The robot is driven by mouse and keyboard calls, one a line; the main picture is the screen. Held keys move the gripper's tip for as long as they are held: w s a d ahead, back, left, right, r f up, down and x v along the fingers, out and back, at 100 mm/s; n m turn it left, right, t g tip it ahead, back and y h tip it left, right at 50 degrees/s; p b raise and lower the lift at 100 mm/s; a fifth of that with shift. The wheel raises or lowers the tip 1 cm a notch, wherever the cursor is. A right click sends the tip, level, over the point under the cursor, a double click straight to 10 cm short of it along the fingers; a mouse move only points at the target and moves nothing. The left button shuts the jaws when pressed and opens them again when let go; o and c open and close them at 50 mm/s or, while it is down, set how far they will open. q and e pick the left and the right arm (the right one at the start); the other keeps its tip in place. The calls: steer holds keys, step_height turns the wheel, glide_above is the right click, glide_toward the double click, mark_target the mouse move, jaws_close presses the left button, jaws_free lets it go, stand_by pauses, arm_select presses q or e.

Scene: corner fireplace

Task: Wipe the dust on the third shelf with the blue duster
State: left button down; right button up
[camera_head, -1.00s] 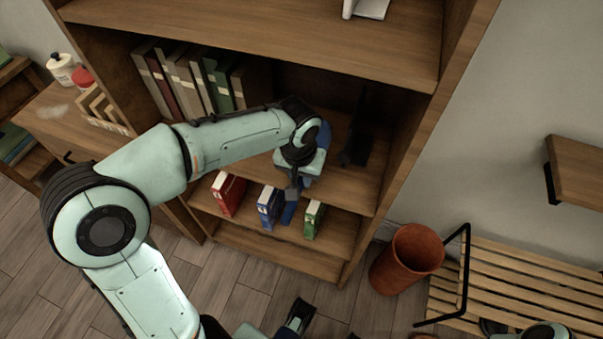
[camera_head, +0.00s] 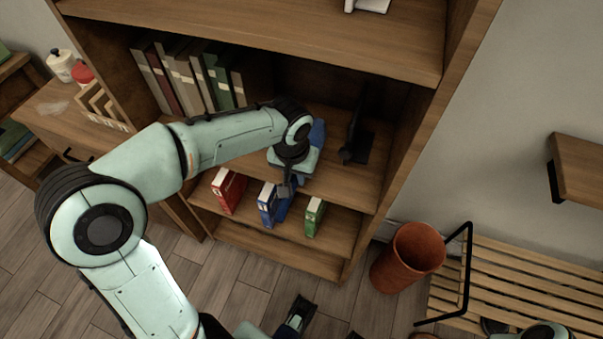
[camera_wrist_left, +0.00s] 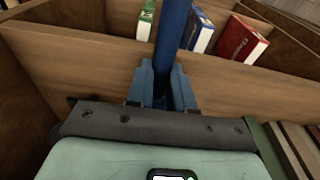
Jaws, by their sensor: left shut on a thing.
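My left gripper (camera_head: 286,188) is at the front of the shelf bay that holds the tall books, at its middle. It is shut on the blue duster (camera_head: 318,132). In the left wrist view the fingers (camera_wrist_left: 162,88) close around the duster's long blue handle (camera_wrist_left: 174,35). In the head view part of the duster shows behind my wrist, over the shelf board (camera_head: 345,188). My arm and hand hide much of it, and I cannot tell whether it touches the board. I cannot make out dust on this shelf.
Tall books (camera_head: 190,78) stand at the left of this shelf, and a black object (camera_head: 356,140) at its right. Red (camera_head: 228,190), blue (camera_head: 267,204) and green (camera_head: 314,216) binders stand one shelf below. A terracotta bin (camera_head: 407,258) and slatted bench (camera_head: 520,290) are at right.

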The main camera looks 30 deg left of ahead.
arm_select(q)
steer(key=shift+s+a+f, duration=0.1)
steer(key=shift+s+a, duration=0.15)
steer(key=shift+a, duration=0.65)
steer(key=shift+s+a, duration=0.25)
steer(key=shift+a, duration=0.65)
steer(key=shift+s+a+f, duration=0.1)
steer(key=shift+s+a, duration=0.15)
steer(key=shift+a, duration=0.65)
steer(key=shift+s+a+r+p, duration=0.1)
steer(key=shift+s+a+p, duration=0.2)
steer(key=shift+a, duration=0.8)
steer(key=shift+s+a+r+p, duration=0.1)
steer(key=shift+s+a+p, duration=0.15)
steer(key=shift+a, duration=0.9)
steer(key=shift+s+a+r+p, duration=0.1)
steer(key=shift+s+a+p, duration=0.15)
steer(key=shift+a, duration=0.85)
steer(key=shift+f, duration=0.15)
